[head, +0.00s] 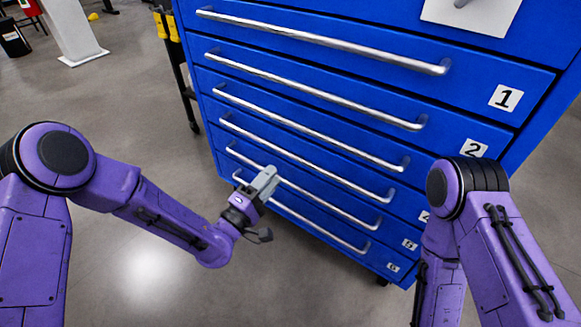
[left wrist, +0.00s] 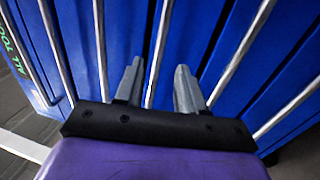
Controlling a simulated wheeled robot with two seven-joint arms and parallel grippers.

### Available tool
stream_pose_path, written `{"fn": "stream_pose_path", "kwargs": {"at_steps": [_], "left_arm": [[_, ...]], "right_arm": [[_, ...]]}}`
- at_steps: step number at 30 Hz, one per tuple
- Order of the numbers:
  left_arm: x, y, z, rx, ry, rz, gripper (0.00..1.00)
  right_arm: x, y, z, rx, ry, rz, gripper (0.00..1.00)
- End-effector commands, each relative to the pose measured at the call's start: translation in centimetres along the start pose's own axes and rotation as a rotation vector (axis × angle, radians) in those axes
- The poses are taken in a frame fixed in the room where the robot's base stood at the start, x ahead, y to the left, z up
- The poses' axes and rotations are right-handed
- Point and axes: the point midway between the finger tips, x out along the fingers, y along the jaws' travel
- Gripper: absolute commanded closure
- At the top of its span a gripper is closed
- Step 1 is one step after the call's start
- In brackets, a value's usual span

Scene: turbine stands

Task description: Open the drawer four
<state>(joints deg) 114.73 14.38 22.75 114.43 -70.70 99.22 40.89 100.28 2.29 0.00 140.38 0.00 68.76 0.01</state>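The blue cabinet (head: 295,63) has a column of drawers with long silver bar handles and number labels. Drawer four's handle (head: 330,168) is the fourth bar from the top; the drawer looks shut. Its label is partly hidden by my right arm. My left gripper (head: 268,180) is at the cabinet front, near the left part of the lower handles. In the left wrist view, its two grey fingers (left wrist: 158,88) are open, with one bar (left wrist: 157,50), apparently the fourth, lined up between them. I cannot tell whether it touches. My right gripper is not in view.
Handles above and below, such as drawer five's (head: 335,206), run close to my left gripper. Grey floor (head: 150,265) is open in front of the cabinet. A white post (head: 75,30) stands at the back left.

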Motion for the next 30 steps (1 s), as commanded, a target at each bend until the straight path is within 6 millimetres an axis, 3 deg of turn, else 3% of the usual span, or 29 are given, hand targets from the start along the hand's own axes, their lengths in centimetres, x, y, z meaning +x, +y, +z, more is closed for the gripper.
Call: {"fn": "stream_pose_path", "kwargs": {"at_steps": [6,12,23,26,27,30], "left_arm": [[5.0,-0.1,0.1,0.005,-0.002,0.000,0.61],[8.3,-0.1,0.1,0.004,-0.001,-0.002,0.61],[9.2,0.0,0.1,0.002,0.000,-0.004,0.61],[9.2,0.0,0.1,0.002,0.000,-0.005,0.94],[9.2,0.0,0.1,0.002,0.000,-0.005,1.00],[9.2,0.0,0.1,0.002,0.000,-0.005,1.00]], "right_arm": [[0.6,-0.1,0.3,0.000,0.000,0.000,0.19],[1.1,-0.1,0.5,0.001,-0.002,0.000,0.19],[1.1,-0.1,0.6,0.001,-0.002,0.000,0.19],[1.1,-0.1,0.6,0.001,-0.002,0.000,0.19],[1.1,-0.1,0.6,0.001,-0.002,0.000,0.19],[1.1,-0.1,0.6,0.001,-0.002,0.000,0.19]]}}
